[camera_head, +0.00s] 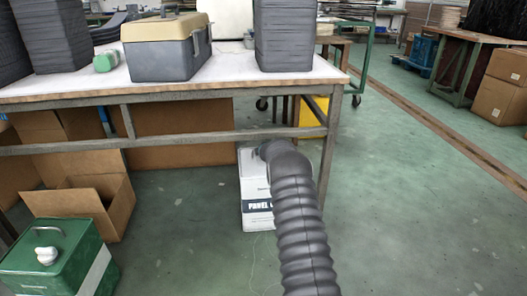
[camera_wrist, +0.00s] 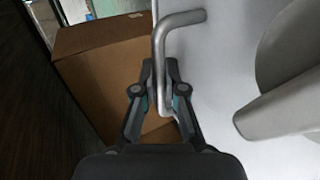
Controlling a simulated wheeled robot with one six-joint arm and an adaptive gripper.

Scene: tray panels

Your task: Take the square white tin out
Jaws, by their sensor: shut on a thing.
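My gripper (camera_wrist: 161,88) is shut on the handle's lower part. My fingers are hidden in the head view. I cannot tell whether the tin is clear of the floor.
The workbench (camera_head: 230,90) stands over the tin, with a leg (camera_head: 330,140) just right of it. A cardboard box (camera_wrist: 100,70) lies close left of the tin top in the wrist view. A green tin (camera_head: 45,265) stands front left. Open floor (camera_head: 420,220) lies to the right.

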